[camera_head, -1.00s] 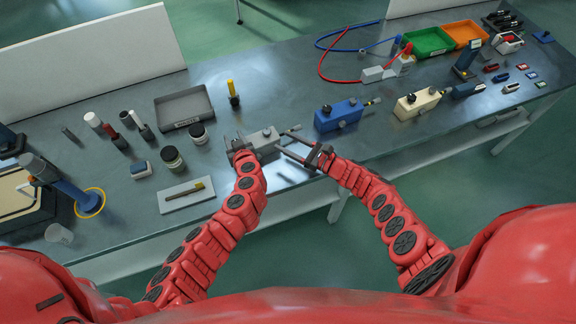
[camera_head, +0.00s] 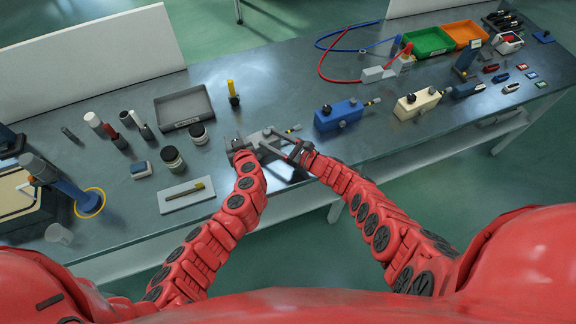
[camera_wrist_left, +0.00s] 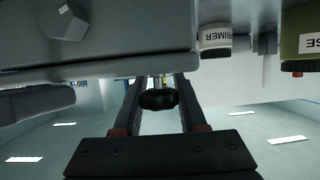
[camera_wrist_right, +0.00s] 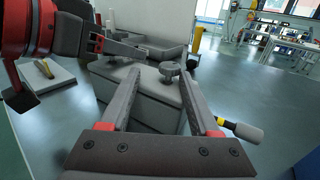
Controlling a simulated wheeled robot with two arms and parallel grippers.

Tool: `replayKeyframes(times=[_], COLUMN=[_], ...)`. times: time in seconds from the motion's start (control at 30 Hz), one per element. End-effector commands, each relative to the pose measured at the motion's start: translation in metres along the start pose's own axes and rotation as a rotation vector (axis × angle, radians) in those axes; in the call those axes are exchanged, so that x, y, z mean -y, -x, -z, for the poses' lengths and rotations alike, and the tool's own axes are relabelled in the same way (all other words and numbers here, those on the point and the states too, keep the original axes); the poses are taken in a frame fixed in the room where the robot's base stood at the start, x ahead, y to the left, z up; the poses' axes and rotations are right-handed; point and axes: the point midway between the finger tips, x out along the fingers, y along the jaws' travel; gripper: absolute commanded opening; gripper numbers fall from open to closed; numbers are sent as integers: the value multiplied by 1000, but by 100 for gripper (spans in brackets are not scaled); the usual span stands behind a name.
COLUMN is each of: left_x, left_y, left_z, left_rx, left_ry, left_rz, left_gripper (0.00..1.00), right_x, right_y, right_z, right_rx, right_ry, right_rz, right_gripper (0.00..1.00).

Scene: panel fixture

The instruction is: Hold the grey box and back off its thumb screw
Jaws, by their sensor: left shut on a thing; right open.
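The grey box (camera_head: 254,137) stands near the bench's front edge, partly hidden by my grippers. A handle with a yellow ring (camera_wrist_right: 238,128) sticks out beside the box. In the left wrist view a round black knob (camera_wrist_left: 158,99) shows between the fingers.
A blue box (camera_head: 338,117) and a cream box (camera_head: 417,103) stand to the right. A grey tray (camera_head: 184,107) and dark-lidded jars (camera_head: 172,158) stand to the left. A white tray with a brush (camera_head: 187,194) lies at the front left. The bench behind the grey box is mostly clear.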

Motion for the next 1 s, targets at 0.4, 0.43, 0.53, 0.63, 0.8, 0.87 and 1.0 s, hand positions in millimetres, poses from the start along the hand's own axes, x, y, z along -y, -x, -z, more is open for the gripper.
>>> replayKeyframes(times=[0.4,0.43,0.53,0.63,0.8,0.87,1.0], left_x=[0,0,0,0,0,0,0], left_y=[0,0,0,0,0,0,0], left_z=[1,1,1,1,1,1,1], left_rx=[-1,-1,-1,-2,-2,-2,-2], left_ry=[0,0,0,0,0,0,0], left_rz=[-1,-1,-1,-1,-1,-1,-1], left_gripper=[0,0,0,0,0,0,0], right_x=[-2,-1,-2,-1,2,3,0], right_y=[0,-1,-2,-3,-7,-6,-6], right_z=[-2,-3,-4,-6,-12,-12,-11], right_rx=[9,10,12,15,21,20,18], right_ry=[-3,-2,-2,2,6,7,5], right_rz=[142,154,187,225,298,328,402], right_gripper=[62,62,62,62,62,62,62])
